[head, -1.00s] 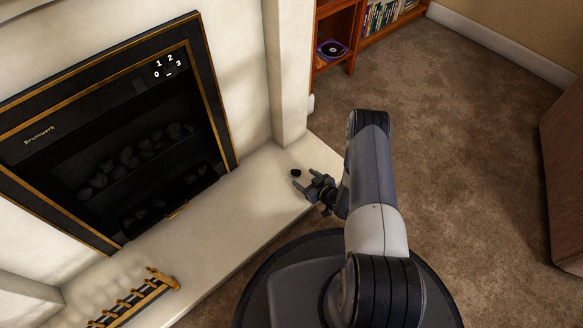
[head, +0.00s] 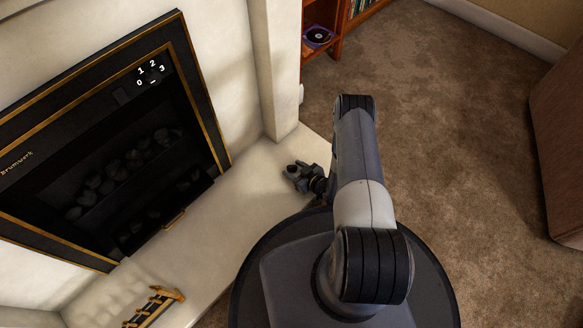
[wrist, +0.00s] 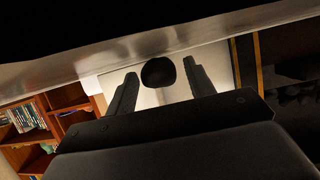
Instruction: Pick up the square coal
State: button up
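The coal (wrist: 158,72) is a small dark lump on the pale hearth. In the wrist view it shows between the tips of my gripper's two fingers, with a gap on each side, and its outline looks rounded rather than square. My gripper (wrist: 158,80) is open around it. In the head view my gripper (head: 290,172) is low over the right end of the hearth. There the coal is hard to tell apart from the dark fingers.
The pale hearth (head: 225,225) runs along the fireplace (head: 120,150), where several dark coals lie behind the frame. A brass-topped rack (head: 155,306) stands on the hearth at the lower left. A wooden bookshelf (head: 338,45) is behind. Brown carpet (head: 450,130) is clear to the right.

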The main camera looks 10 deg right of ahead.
jog(key=c, duration=0.7)
